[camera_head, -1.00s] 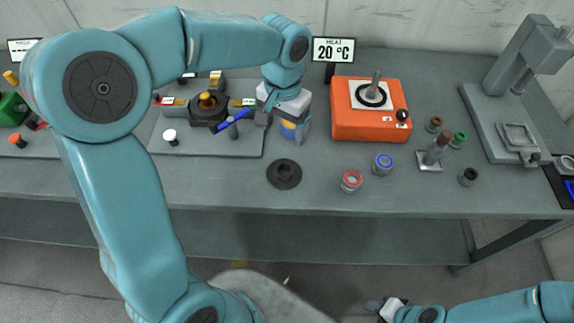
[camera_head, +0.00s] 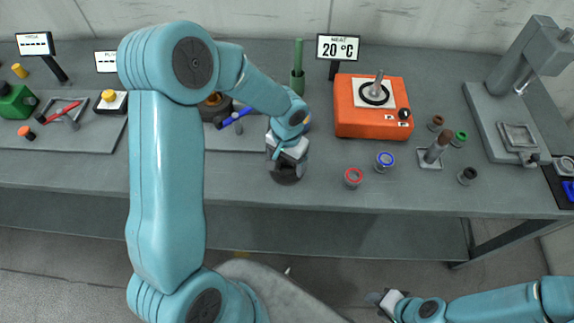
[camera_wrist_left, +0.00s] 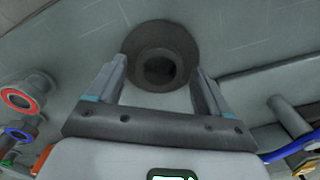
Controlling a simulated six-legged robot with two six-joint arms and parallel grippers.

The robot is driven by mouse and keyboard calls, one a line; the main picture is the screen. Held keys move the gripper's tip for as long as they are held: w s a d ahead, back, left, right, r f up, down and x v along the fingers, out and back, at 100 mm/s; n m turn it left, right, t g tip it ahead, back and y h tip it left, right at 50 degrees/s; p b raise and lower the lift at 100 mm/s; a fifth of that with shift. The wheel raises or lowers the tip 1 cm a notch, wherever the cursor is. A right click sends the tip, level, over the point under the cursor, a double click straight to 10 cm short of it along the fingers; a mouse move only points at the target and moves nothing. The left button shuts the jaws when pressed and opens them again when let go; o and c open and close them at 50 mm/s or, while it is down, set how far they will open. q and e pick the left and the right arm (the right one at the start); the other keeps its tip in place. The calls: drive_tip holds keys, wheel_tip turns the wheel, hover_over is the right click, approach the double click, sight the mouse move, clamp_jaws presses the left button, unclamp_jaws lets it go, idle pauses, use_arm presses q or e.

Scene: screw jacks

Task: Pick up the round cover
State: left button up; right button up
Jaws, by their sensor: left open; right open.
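The round cover is a dark grey disc with a raised hub and a central hole. In the left wrist view the round cover (camera_wrist_left: 185,42) lies on the bench just beyond the fingertips, roughly centred between them. In the head view the round cover (camera_head: 287,179) is partly hidden under my left gripper (camera_head: 287,160). My left gripper also shows in the left wrist view (camera_wrist_left: 160,78), open and empty, with one finger on each side of the hub. My right gripper (camera_head: 382,302) is open at the bottom, in front of the bench and away from the cover.
A red-ringed part (camera_head: 353,177) and a blue-ringed part (camera_head: 384,161) stand right of the cover. An orange box (camera_head: 365,122) with a post is behind them. A green rod (camera_head: 298,65) stands at the back. The bench front edge is close to the cover.

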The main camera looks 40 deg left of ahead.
use_arm(q)
drive_tip(key=shift+f, duration=0.3)
drive_tip(key=c, duration=1.4)
drive_tip(key=shift+o, duration=0.2)
